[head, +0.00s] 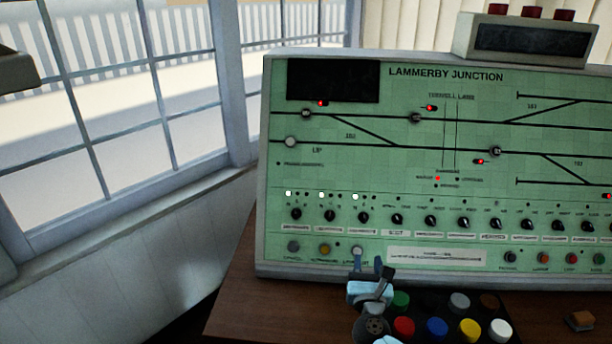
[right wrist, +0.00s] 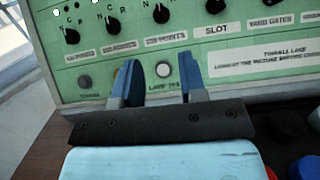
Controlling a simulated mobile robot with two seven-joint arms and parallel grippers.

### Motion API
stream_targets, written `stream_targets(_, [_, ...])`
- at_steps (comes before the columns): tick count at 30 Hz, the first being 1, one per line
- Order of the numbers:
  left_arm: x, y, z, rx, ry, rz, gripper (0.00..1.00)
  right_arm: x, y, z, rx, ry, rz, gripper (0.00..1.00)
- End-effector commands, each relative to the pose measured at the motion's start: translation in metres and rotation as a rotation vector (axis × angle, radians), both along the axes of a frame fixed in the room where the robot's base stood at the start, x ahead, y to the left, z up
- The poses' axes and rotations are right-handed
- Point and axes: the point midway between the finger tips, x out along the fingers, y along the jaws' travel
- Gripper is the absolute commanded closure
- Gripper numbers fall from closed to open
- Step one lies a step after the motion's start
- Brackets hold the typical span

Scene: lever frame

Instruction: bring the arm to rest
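My right gripper (head: 367,264) is in front of the lower left part of the green panel (head: 330,178), near its bottom edge. In the right wrist view its two blue fingers (right wrist: 162,76) stand apart with nothing held between them. A white button (right wrist: 163,69), labelled as a lamp test, shows in the gap between the fingers, on the panel behind. The same button (head: 357,250) is just above the fingers in the head view. I cannot tell whether a fingertip touches the panel. My left gripper is not recognisable in either view.
The panel stands on a brown wooden desk (head: 240,306). Several coloured round caps, among them a red one (head: 404,327) and a yellow one (head: 470,329), lie right beside my right wrist. A box with red tops (head: 530,40) sits on the panel. Windows (head: 120,90) are at left.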

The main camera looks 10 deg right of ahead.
Motion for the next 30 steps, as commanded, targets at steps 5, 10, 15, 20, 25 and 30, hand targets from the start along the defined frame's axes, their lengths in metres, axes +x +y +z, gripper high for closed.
stream_targets(5, [-0.001, 0.003, -0.001, 0.008, -0.001, -0.006, 0.18, -0.035, 0.001, -0.045, 0.402, 0.060, 0.048, 0.62])
stream_targets(10, [-0.001, 0.003, -0.001, 0.011, 0.000, -0.008, 0.18, -0.109, 0.011, -0.112, 1.229, 0.138, 0.019, 0.62])
stream_targets(15, [-0.001, 0.003, -0.001, 0.008, -0.001, -0.006, 0.18, -0.180, 0.028, -0.149, 1.980, 0.150, -0.155, 0.62])
stream_targets(20, [-0.001, 0.001, -0.001, 0.004, 0.000, -0.003, 0.18, -0.229, 0.042, -0.162, 2.472, 0.115, -0.363, 0.62])
stream_targets(25, [0.000, 0.000, 0.000, -0.002, 0.000, 0.001, 0.18, -0.272, 0.055, -0.165, 2.886, 0.040, -0.625, 0.62])
stream_targets(30, [-0.001, -0.001, 0.032, 0.002, -0.003, 0.001, 0.18, -0.281, 0.056, -0.131, 2.988, 0.008, -0.692, 0.62])
